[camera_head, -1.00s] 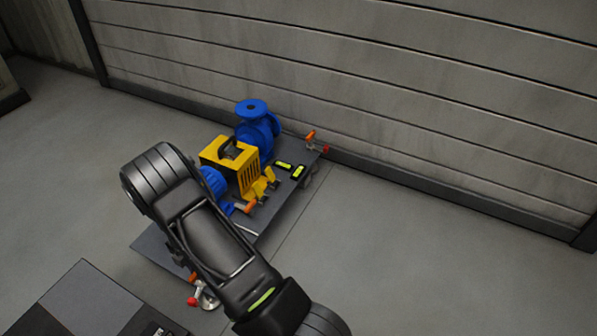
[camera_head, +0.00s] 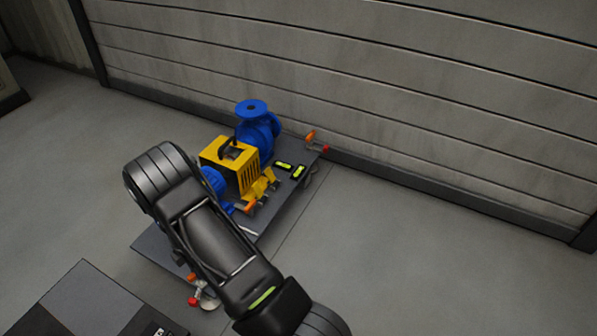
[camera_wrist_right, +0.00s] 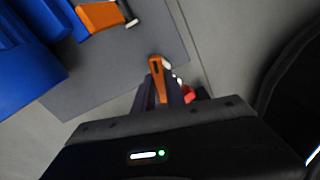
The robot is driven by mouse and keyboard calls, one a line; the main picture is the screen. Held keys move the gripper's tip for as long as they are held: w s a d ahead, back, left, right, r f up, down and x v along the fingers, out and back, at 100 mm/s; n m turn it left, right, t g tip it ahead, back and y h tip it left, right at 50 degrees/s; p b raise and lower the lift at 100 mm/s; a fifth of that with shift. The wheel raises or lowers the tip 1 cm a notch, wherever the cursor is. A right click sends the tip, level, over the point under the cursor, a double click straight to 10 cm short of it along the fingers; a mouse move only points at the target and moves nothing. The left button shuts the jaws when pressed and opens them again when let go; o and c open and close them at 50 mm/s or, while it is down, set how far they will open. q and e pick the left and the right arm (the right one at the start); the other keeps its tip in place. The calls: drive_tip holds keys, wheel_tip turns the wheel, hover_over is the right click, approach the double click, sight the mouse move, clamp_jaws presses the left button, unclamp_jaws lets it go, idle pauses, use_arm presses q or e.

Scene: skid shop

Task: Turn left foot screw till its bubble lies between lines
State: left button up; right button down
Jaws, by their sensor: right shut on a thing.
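A foot screw with an orange handle (camera_head: 191,277) and a red knob (camera_head: 193,301) stands at the near left end of the dark skid plate (camera_head: 150,245). In the right wrist view, my right gripper (camera_wrist_right: 162,92) is shut on this orange handle (camera_wrist_right: 156,66), with the red part (camera_wrist_right: 189,94) beside the fingers. In the head view, my right arm hides the fingertips. Two small levels with yellow-green vials, the left one (camera_head: 283,165) and the right one (camera_head: 299,171), lie on the plate's far part; their bubbles are too small to read. My left gripper is not in view.
A blue pump (camera_head: 257,128) and a yellow guard (camera_head: 231,164) stand on the skid. Another foot screw (camera_head: 311,136) is at its far end, near the grey wall (camera_head: 400,90). Another orange handle (camera_head: 250,207) is on the near side. The floor to the right is clear.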

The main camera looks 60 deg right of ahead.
drive_tip(key=shift+m, duration=1.3)
drive_tip(key=c, duration=1.2)
unclamp_jaws()
drive_tip(key=shift+c, duration=0.2)
drive_tip(key=shift+r+p, duration=2.75)
drive_tip(key=shift+r, duration=0.75)
